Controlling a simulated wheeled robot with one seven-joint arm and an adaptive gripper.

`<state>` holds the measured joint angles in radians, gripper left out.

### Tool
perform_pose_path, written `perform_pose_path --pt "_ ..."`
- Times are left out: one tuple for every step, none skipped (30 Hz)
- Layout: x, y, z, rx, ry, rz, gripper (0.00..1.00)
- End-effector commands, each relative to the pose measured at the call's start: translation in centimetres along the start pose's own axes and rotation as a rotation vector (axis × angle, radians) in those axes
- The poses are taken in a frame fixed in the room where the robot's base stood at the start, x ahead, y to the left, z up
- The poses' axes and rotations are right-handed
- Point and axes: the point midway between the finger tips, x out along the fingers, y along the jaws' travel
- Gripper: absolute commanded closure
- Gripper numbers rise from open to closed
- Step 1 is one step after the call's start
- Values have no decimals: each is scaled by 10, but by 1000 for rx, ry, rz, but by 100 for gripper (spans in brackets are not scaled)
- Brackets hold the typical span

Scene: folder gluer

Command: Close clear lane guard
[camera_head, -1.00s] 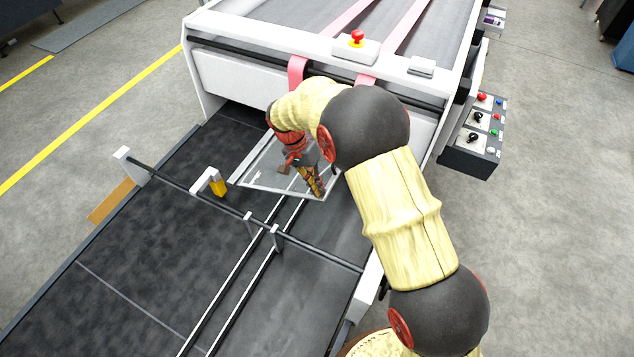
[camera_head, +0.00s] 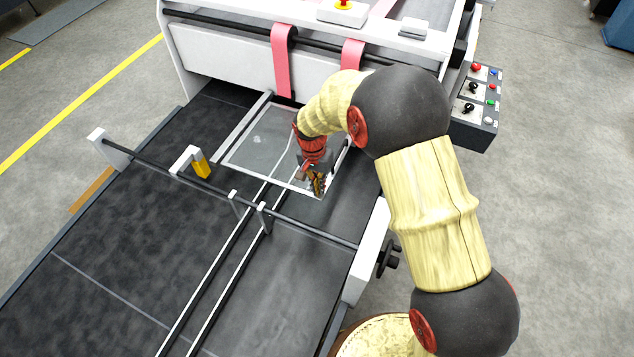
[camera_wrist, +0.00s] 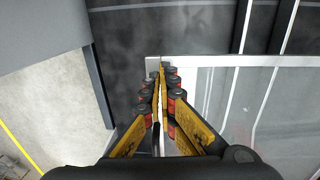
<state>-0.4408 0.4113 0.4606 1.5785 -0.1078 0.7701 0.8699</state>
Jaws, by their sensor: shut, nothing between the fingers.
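The clear lane guard (camera_head: 257,140) is a see-through panel with a pale frame, over the lane in front of the machine's white body. It looks nearly flat, but I cannot tell whether it rests fully down. My gripper (camera_head: 318,188) is at its near right corner, fingers pointing down. In the wrist view my gripper (camera_wrist: 159,76) is shut with nothing held, its fingertips over the corner of the guard's frame (camera_wrist: 215,60). I cannot tell whether they touch it. The fingers hide part of the frame's side bar.
A dark crossbar (camera_head: 310,228) with rail clamps spans the lane in front of the guard. A white bracket with a yellow block (camera_head: 202,166) stands left of it. Pink belts (camera_head: 282,60) hang behind. A control box (camera_head: 478,105) is at the right. The near dark belt is open.

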Motion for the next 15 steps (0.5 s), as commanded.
perform_pose_path --pt "13 0 0 0 -1 1 100" --pt "16 0 0 0 -1 1 100" --pt "20 0 0 0 0 1 100" --pt "22 0 0 0 0 0 100" --pt "23 0 0 0 0 0 100" --pt "25 1 0 0 0 0 100" --pt "25 1 0 0 0 1 100" --pt "26 1 0 0 0 1 100" --pt "26 1 0 0 -1 2 100" --pt "26 2 1 0 -1 3 100" --pt "27 2 1 0 -2 4 100" --pt "27 2 1 -1 -3 4 100" --pt "28 2 1 -1 -3 5 100" --pt "28 3 1 -1 -4 6 100" --pt "28 3 2 -1 -4 6 100"
